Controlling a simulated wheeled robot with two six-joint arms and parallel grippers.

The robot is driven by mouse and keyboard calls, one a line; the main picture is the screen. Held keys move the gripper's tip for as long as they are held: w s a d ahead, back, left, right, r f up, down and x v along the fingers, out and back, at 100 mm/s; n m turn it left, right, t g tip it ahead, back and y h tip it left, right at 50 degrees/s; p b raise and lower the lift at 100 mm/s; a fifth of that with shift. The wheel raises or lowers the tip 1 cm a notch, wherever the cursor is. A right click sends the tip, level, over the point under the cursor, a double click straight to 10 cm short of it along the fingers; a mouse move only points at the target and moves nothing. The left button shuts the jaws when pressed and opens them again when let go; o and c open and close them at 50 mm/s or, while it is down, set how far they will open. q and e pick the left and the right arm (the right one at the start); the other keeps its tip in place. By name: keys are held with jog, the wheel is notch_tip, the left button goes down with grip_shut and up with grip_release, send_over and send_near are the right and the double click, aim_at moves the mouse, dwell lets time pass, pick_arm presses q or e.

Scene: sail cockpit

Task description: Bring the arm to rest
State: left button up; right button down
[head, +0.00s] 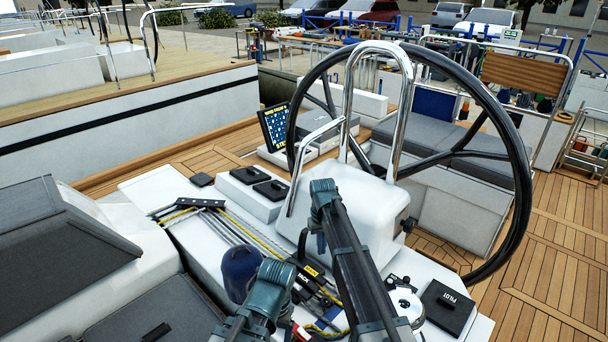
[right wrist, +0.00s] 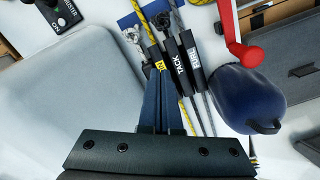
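My right arm (head: 355,260) reaches up from the bottom of the head view, over the white console (head: 185,215). Its gripper (head: 304,256) is low over the rope clutches, partly hidden by the arm. In the right wrist view its two dark fingers (right wrist: 161,98) lie close together and look shut. They point at a clutch handle with a yellow label (right wrist: 159,65); I cannot tell whether they touch it. My other arm (head: 265,298) shows at the bottom of the head view; its left gripper is not visible.
Handles labelled TACK (right wrist: 182,65) and a red handle (right wrist: 236,32) are close by. A blue bag (head: 240,272) stands left of the gripper. The steering wheel (head: 525,165) and chrome rail (head: 405,100) rise behind. The deck (head: 560,245) at right is clear.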

jog(key=s+a+h, duration=0.1)
jog(key=s+a, duration=0.1)
jog(key=s, duration=2.7)
jog(key=shift+s+a+n, duration=0.2)
jog(key=shift+s+n, duration=0.05)
jog(key=shift+n, duration=0.05)
